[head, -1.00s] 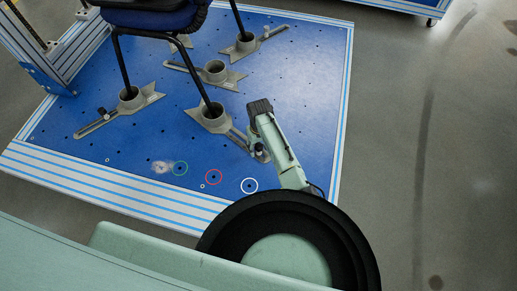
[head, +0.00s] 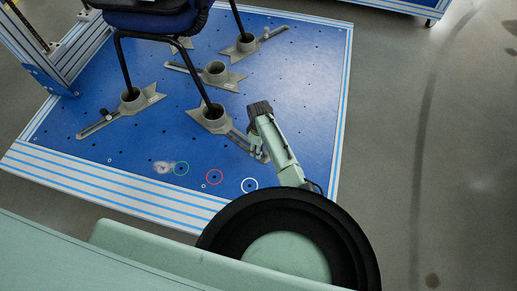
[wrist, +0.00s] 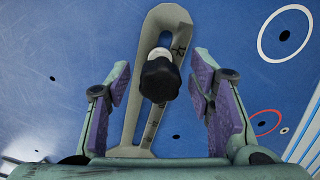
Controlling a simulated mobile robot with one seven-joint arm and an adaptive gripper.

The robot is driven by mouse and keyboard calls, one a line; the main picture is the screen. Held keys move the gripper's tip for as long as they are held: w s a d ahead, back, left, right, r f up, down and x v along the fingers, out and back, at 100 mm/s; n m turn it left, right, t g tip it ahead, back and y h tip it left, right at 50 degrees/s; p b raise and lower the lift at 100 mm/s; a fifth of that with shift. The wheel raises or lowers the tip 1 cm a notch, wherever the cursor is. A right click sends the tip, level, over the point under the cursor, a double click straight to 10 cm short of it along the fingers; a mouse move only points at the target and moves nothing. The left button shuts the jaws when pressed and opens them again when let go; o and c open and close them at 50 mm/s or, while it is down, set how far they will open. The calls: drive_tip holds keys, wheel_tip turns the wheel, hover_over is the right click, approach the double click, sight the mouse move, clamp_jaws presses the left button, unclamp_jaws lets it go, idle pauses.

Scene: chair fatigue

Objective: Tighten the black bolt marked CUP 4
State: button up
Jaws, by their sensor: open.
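A black knob-headed bolt (wrist: 160,80) stands in the slotted grey arm (wrist: 134,100) of a cup clamp, with a pale collar beside its head. My gripper (wrist: 160,84) is open, one purple-padded finger on each side of the bolt with a gap to both. In the head view my gripper (head: 258,151) is low over the end of the slotted arm of the front cup (head: 213,116) and hides the bolt. No CUP 4 marking is readable.
A blue-seated chair (head: 150,18) stands with its legs in grey cups on the blue plate (head: 300,90). Another black bolt (head: 104,113) sits on the left clamp.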

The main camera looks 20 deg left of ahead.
drive_tip(key=shift+n, duration=0.3)
drive_tip(key=n, duration=0.3)
drive_tip(key=shift+n+p, duration=0.35)
drive_tip(key=shift+n, duration=0.05)
drive_tip(key=shift+c, duration=0.4)
clamp_jaws()
drive_tip(key=shift+s+a+r+m+p, duration=0.1)
drive_tip(key=shift+m+p, duration=0.45)
drive_tip(key=shift+m, duration=1.55)
